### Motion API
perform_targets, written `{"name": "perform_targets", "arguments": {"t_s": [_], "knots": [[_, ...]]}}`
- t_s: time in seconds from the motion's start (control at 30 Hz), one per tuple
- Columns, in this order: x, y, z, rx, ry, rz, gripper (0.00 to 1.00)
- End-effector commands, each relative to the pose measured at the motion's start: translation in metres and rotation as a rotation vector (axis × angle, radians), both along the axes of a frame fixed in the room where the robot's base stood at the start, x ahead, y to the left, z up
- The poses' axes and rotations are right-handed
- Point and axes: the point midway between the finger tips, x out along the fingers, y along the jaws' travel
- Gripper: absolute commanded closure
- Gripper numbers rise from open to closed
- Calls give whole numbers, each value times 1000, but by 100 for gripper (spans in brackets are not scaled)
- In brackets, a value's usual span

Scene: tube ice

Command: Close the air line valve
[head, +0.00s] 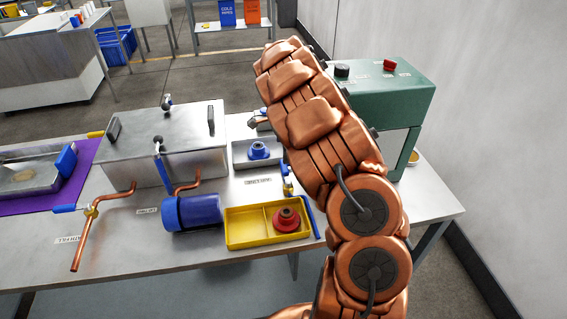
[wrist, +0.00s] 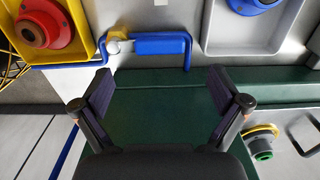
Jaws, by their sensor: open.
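A valve with a white-and-brass body (wrist: 119,45) and a blue lever (wrist: 160,44) sits on a blue pipe (wrist: 75,65) in the wrist view. Its lever runs along the pipe's direction. In the head view this valve (head: 287,187) shows small, beside the yellow tray and partly behind my arm. In the head view my arm hides the gripper.
A yellow tray (head: 236,241) holds a red flanged part (head: 286,219). A grey tray (head: 271,158) holds a blue one (head: 258,150). A green machine (head: 385,98) stands right. A steel tank (head: 180,138) and copper pipe with blue-handled valve (head: 92,211) are left.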

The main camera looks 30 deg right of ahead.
Motion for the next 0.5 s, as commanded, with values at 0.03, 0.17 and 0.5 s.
{"name": "perform_targets", "arguments": {"t_s": [0.03,0.17,0.5], "knots": [[-2,0,-6,0,5,0,2],[-2,-1,-25,1,5,-1,2],[-1,0,-60,1,2,1,2]]}}
